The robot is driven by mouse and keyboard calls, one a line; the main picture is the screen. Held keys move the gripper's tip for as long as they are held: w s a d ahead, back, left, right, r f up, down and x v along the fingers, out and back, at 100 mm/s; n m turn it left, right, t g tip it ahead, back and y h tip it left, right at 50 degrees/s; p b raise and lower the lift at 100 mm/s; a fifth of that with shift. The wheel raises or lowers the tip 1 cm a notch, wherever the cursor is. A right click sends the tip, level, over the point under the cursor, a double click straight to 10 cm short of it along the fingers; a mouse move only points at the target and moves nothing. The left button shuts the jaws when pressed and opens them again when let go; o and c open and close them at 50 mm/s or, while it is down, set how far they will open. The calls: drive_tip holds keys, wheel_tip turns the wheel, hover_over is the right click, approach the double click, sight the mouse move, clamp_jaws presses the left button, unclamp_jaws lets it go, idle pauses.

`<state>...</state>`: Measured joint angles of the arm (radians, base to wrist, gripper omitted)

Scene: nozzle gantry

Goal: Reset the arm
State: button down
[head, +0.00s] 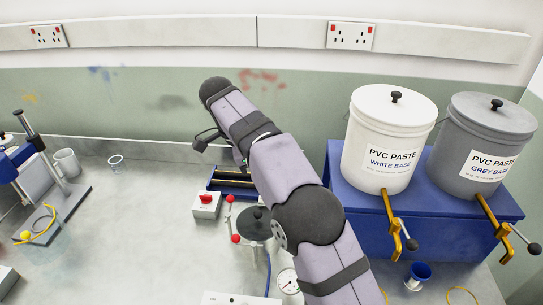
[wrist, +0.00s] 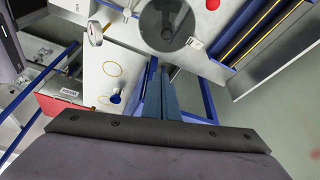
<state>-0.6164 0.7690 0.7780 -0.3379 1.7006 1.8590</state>
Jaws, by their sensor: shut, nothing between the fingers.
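My arm (head: 285,175) rises across the middle of the head view, with its upper end near the back wall. In the head view my gripper is hidden behind the arm. In the wrist view my gripper (wrist: 160,92) shows as two narrow blue-grey fingers close together beyond a dark bolted bar. The fingers are shut with nothing between them. They point over the bench and touch nothing that I can make out.
White (head: 385,140) and grey (head: 475,145) paste buckets stand on a blue stand (head: 345,207) at right. The bench left of the arm has free room (head: 130,220).

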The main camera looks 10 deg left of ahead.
drive_tip(key=s+d+f+n+y, duration=0.1)
drive_tip(key=s+d+f+n, duration=0.15)
drive_tip(key=d+n, duration=0.45)
drive_tip(key=s+d+f+n+y, duration=0.1)
drive_tip(key=s+d+f+n, duration=0.2)
drive_tip(key=s+d+f, duration=0.3)
drive_tip(key=s+d+f+n+g+y, duration=0.1)
drive_tip(key=s+d+f+n, duration=0.3)
drive_tip(key=s+d, duration=0.5)
drive_tip(key=s+f, duration=0.2)
drive_tip(key=s, duration=0.4)
drive_tip(key=shift+s+d+f+n+y, duration=0.3)
drive_tip(key=shift+f+y, duration=0.1)
